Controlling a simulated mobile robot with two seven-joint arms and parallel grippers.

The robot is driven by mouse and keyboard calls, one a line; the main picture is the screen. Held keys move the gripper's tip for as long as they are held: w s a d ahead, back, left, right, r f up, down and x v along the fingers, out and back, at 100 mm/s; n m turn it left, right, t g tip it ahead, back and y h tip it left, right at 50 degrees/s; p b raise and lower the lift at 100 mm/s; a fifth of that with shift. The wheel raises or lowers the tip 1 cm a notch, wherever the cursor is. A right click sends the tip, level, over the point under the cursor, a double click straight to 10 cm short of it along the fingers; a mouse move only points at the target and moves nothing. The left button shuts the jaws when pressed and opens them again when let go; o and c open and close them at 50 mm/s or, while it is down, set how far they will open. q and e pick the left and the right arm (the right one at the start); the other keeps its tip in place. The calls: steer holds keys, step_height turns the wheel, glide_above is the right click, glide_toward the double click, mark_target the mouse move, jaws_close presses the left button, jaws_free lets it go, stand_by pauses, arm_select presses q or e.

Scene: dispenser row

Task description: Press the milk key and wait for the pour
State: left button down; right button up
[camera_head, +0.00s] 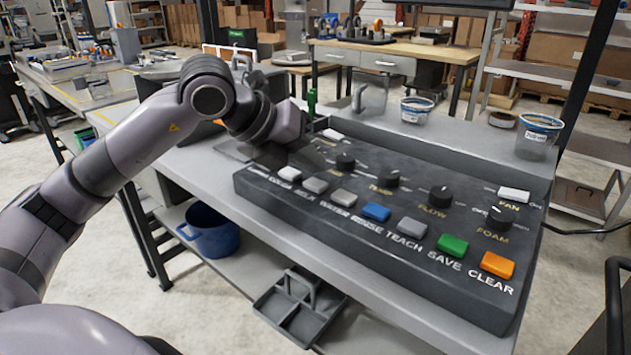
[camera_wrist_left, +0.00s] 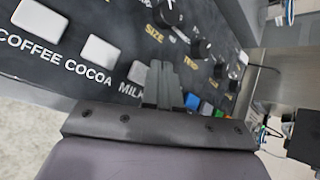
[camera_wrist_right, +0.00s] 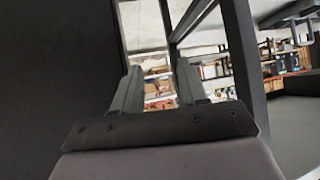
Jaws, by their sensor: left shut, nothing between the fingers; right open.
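The dark control panel (camera_head: 400,255) bears a row of labelled keys. The grey milk key (camera_head: 315,185) is above its MILK label in the head view. In the left wrist view the milk key (camera_wrist_left: 138,72) is just left of my fingers, which partly cover it. My left gripper (camera_wrist_left: 163,72) is shut and empty, low over the panel by the milk key and the SIZE knob. I cannot tell whether its tips touch the panel. My right gripper (camera_wrist_right: 157,82) is open and empty, away from the panel; the head view does not show it.
The cocoa key (camera_wrist_left: 100,50) and coffee key (camera_wrist_left: 40,20) lie left of milk. The water key (camera_head: 343,195) and blue rinse key (camera_head: 376,211) lie right. Knobs such as FLOW (camera_head: 440,196) rise behind the keys. Tubs (camera_head: 538,135) stand behind the panel.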

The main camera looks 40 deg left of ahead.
mark_target(310, 184)
stand_by(0.7)
arm_select(q)
steer(key=shift+f+b, duration=0.45)
steer(key=shift+f+b, duration=0.5)
stand_by(0.5)
steer(key=shift+r, duration=0.15)
steer(key=shift+r+p, duration=0.75)
steer(key=shift+r, duration=0.05)
step_height(310, 184, up, 5)
steer(key=p, duration=0.4)
